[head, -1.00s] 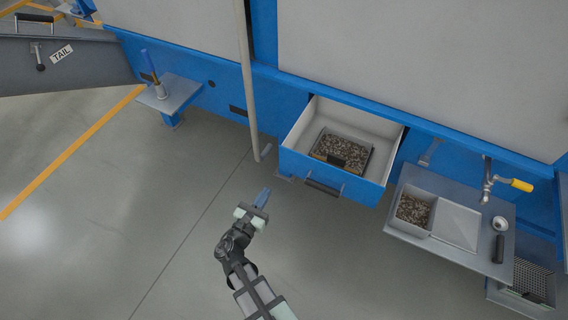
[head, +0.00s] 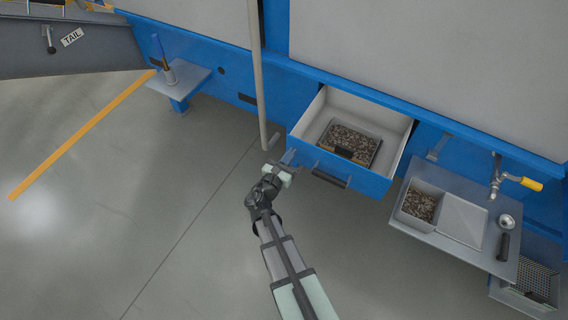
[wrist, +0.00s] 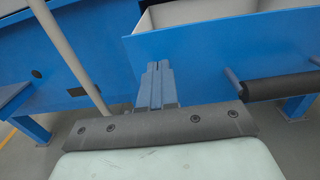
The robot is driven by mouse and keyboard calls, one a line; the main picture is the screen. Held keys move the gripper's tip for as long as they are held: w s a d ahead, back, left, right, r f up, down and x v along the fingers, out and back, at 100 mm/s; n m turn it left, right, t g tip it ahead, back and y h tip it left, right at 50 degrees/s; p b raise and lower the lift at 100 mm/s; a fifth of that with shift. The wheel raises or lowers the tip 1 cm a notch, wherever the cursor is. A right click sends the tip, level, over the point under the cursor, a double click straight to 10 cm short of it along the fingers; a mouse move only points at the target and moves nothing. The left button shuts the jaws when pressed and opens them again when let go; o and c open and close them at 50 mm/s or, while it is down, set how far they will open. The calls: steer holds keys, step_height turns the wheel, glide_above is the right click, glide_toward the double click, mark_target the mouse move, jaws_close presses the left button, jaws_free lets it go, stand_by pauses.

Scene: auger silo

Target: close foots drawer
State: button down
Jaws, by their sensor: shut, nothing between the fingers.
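The foots drawer (head: 345,172) is a blue-fronted drawer with pale inner walls, pulled out of the blue machine. A tray of brown grains (head: 352,145) sits inside it. Its dark bar handle (head: 330,179) is on the front face; the handle also shows at the right in the wrist view (wrist: 278,86). My gripper (head: 288,157) is shut and empty, at the left part of the drawer front. In the wrist view its fingers (wrist: 157,70) point at the blue front, left of the handle. I cannot tell whether the fingertips touch it.
A pale vertical pole (head: 257,80) stands just left of the drawer. At right is a grey shelf (head: 470,235) with a grain bin (head: 421,205), a round-headed tool and a yellow-handled valve (head: 522,183). A small side shelf (head: 178,80) is at left. The floor in front is clear.

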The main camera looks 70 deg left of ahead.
steer(key=shift+w+a, duration=0.45)
steer(key=shift+w, duration=0.05)
steer(key=shift+a, duration=0.1)
steer(key=x, duration=2.8)
steer(key=shift+w+f, duration=0.1)
steer(key=v, duration=1.4)
steer(key=shift+m, duration=0.3)
